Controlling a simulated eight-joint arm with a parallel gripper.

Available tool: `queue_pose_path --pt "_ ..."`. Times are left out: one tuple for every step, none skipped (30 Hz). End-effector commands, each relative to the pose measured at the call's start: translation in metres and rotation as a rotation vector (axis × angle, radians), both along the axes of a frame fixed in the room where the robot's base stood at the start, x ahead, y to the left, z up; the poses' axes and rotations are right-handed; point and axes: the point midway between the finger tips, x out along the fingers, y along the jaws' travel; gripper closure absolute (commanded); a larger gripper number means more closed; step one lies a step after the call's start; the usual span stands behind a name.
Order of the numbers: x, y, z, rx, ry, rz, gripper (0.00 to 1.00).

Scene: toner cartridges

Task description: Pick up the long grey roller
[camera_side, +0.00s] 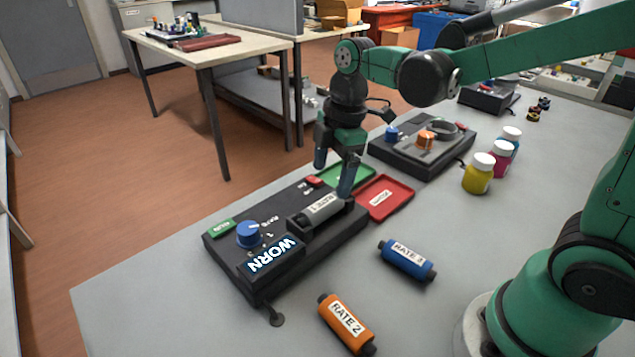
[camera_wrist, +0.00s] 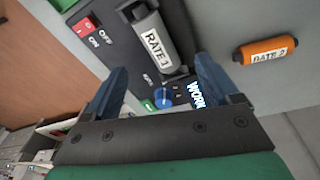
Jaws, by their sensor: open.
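The long grey roller (camera_side: 319,212), labelled "RATE 1", lies in a slot on top of the black box (camera_side: 232,262). In the wrist view the grey roller (camera_wrist: 157,45) lies ahead between my fingers, towards the top of the picture. My gripper (camera_side: 334,176) is open above the far end of the box, close to the roller. In the wrist view my gripper's blue fingers (camera_wrist: 160,85) stand wide apart with nothing between their tips. Whether a finger touches the roller or the box, I cannot tell.
Blue (camera_side: 407,260) and orange (camera_side: 346,323) rollers lie on the table. A red tray (camera_side: 384,198) and green tray (camera_side: 347,175) sit beside the box. Bottles (camera_side: 479,173) stand farther back.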

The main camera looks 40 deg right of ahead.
Motion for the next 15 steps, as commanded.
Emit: queue_pose_path --pt "0.005 0.0 -0.005 0.001 0.023 0.077 0.18" --pt "0.007 0.001 -0.007 0.002 0.035 0.123 0.18" --pt "0.008 0.001 -0.009 0.004 0.047 0.173 0.18" --pt "0.009 0.001 -0.011 0.005 0.055 0.204 0.18" --pt "0.01 0.001 -0.012 0.006 0.061 0.228 0.18" --pt "0.011 0.002 -0.014 0.008 0.066 0.252 0.18" --pt "0.011 0.002 -0.015 0.009 0.07 0.265 0.18" --pt "0.011 0.002 -0.017 0.009 0.072 0.273 0.18" --pt "0.011 0.002 -0.02 0.01 0.073 0.278 0.18" --pt "0.011 0.003 -0.022 0.009 0.073 0.279 0.18" --pt "0.012 0.003 -0.026 0.009 0.073 0.28 0.18" --pt "0.012 0.004 -0.03 0.009 0.072 0.279 0.18" --pt "0.011 0.004 -0.034 0.009 0.072 0.279 0.18" --pt "0.011 0.005 -0.038 0.009 0.072 0.279 0.18" --pt "0.011 0.005 -0.043 0.009 0.071 0.279 0.18"
